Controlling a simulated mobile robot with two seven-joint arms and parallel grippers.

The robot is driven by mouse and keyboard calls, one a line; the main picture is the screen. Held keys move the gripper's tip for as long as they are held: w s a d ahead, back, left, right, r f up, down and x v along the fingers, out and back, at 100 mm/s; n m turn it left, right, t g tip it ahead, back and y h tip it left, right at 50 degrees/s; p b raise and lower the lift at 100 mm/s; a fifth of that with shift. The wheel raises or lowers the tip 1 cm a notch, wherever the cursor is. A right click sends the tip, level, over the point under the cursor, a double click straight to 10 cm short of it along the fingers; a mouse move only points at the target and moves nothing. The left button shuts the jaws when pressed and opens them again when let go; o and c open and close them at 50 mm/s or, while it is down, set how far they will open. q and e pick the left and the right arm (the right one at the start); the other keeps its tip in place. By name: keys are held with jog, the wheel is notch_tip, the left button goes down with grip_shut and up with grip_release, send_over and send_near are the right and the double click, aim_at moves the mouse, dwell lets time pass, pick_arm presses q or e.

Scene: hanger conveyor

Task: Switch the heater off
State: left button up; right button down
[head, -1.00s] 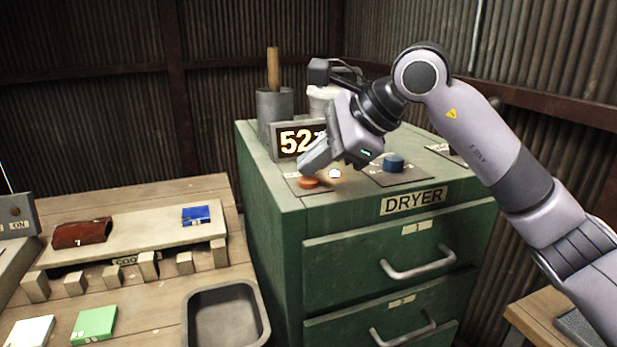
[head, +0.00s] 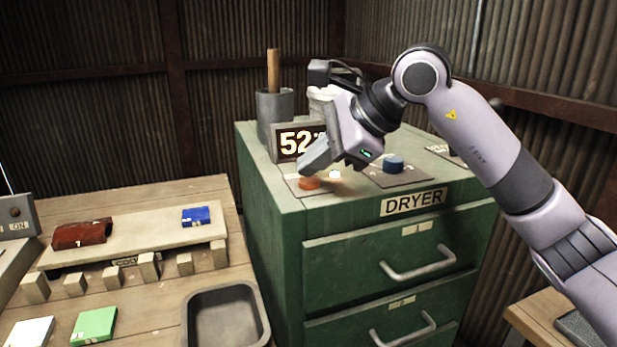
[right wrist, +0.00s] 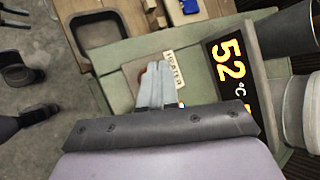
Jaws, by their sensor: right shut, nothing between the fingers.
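The green dryer cabinet (head: 375,222) stands in the middle of the head view. On its top is an orange-red button (head: 309,183) on a small plate, with a glowing lamp (head: 335,174) beside it. In the right wrist view the plate's label (right wrist: 174,70) reads HEATER. A display (head: 296,141) reads 52, with °C in the wrist view. My right gripper (head: 308,167) is shut and empty, its fingertips just above or at the button; contact cannot be told. In the wrist view the fingers hide most of the button. My left gripper is not in view.
A grey cup with a wooden handle (head: 275,108) and a white container (head: 322,100) stand behind the display. A wooden table (head: 150,285) with a grey tray (head: 262,310) lies left.

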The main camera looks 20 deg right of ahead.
aim_at(314, 181)
jog(key=shift+f, duration=0.1)
dwell(0.5)
jog(key=shift+f+b, duration=0.4)
jog(key=shift+r+p, duration=0.35)
jog(key=shift+r, duration=0.05)
notch_tip(314, 181, up, 6)
jog(key=p, duration=0.4)
jog(key=shift+r+p, duration=0.1)
jog(key=shift+p, duration=0.3)
